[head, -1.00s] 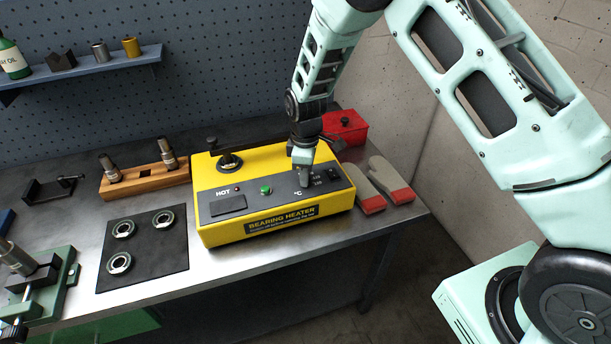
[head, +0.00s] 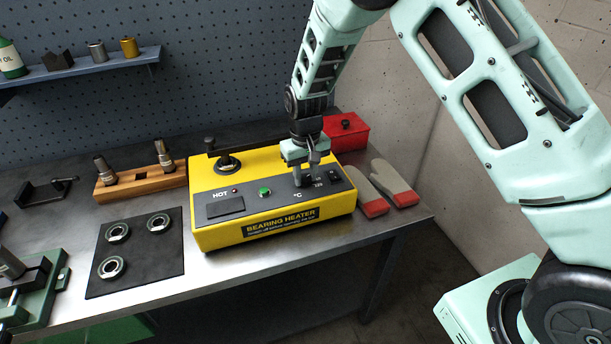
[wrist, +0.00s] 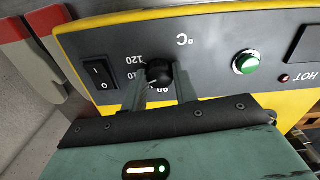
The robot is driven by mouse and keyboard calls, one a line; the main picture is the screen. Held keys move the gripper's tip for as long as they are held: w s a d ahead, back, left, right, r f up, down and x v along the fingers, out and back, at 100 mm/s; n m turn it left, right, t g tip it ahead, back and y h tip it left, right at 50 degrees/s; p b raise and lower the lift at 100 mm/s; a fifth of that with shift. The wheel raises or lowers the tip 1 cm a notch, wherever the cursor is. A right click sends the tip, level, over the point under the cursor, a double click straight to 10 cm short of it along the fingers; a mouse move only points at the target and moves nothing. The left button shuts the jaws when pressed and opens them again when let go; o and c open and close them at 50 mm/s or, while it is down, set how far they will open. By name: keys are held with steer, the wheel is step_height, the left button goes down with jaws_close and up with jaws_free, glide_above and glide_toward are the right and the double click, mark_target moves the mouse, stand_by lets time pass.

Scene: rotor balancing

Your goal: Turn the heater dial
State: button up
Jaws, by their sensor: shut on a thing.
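The yellow bearing heater (head: 205,236) stands on the workbench. Its dark sloping panel carries a black dial, mostly covered by my gripper in the head view. In the wrist view the dial (wrist: 158,73) sits between my two fingers, with the marks 120, 110 and 90 showing around it. My gripper (wrist: 160,82) is shut on the dial, reaching down from above; it also shows in the head view (head: 305,182).
A green button (head: 265,192) and a black rocker switch (wrist: 99,75) flank the dial. Gloves (head: 392,188) and a red box (head: 346,133) lie to the right. A black mat (head: 137,272) with bearings and a wooden block (head: 140,182) are left.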

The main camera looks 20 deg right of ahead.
mark_target(305, 177)
steer(key=m, duration=0.4)
steer(key=shift+w+r+m, duration=0.1)
steer(key=shift+m, duration=0.2)
steer(key=m, duration=0.4)
steer(key=shift+m, duration=0.4)
steer(key=o, duration=1)
steer(key=shift+c, duration=0.2)
step_height(305, 177, up, 17)
steer(key=b, duration=0.3)
steer(key=shift+r, duration=0.2)
